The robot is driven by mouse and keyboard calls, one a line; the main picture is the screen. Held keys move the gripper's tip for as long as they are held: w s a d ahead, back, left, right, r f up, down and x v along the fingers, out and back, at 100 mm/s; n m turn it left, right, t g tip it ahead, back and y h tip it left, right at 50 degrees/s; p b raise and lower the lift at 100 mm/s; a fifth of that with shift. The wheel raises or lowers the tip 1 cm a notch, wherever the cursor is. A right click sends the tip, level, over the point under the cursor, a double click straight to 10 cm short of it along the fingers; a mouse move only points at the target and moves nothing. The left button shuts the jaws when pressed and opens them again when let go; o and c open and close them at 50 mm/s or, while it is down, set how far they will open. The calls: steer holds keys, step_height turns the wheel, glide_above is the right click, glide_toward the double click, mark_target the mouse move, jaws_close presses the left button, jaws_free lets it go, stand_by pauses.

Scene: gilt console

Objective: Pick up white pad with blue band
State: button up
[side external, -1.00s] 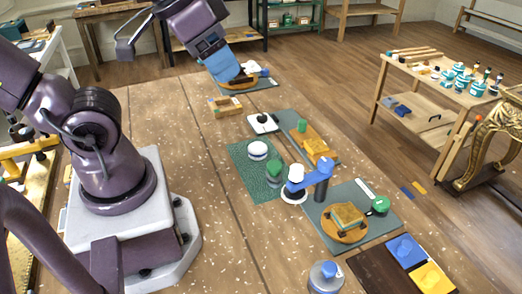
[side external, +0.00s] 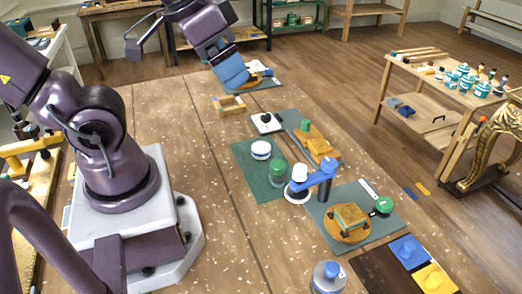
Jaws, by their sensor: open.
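A round white pad with a dark, bluish band (side external: 261,149) lies on the green mat (side external: 250,178) near the middle of the table. It looks like the named pad, but its band is too small to be sure of the colour. My gripper (side external: 236,80), with blue fingers, is well away from it, low over the grey mat (side external: 270,83) at the table's far end. A small white object (side external: 258,66) with blue beside it is close to the right of my gripper, partly hidden. The gap between the fingers is hard to see.
A green-lidded jar (side external: 278,169) and a white-topped item (side external: 299,173) with a blue-armed stand (side external: 323,180) are close to the pad. A black-knobbed white block (side external: 266,122) and a wooden frame (side external: 229,105) lie beyond.

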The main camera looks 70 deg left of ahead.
steer(key=w+a+f+n+g, duration=0.45)
steer(key=w+a+f, duration=0.25)
steer(key=f, duration=0.2)
steer(key=n, duration=1.3)
glide_above(261, 145)
steer(key=shift+g, duration=0.25)
steer(key=f, duration=1.9)
steer(key=shift+w+d+f, duration=0.1)
steer(key=shift+w+d, duration=0.1)
steer(key=shift+w, duration=0.05)
steer(key=shift+s+a+f, duration=0.1)
steer(key=shift+s+f, duration=0.05)
steer(key=shift+f, duration=1.2)
steer(key=shift+s+f, duration=0.1)
steer(key=shift+f, duration=1.2)
steer(key=c, duration=1)
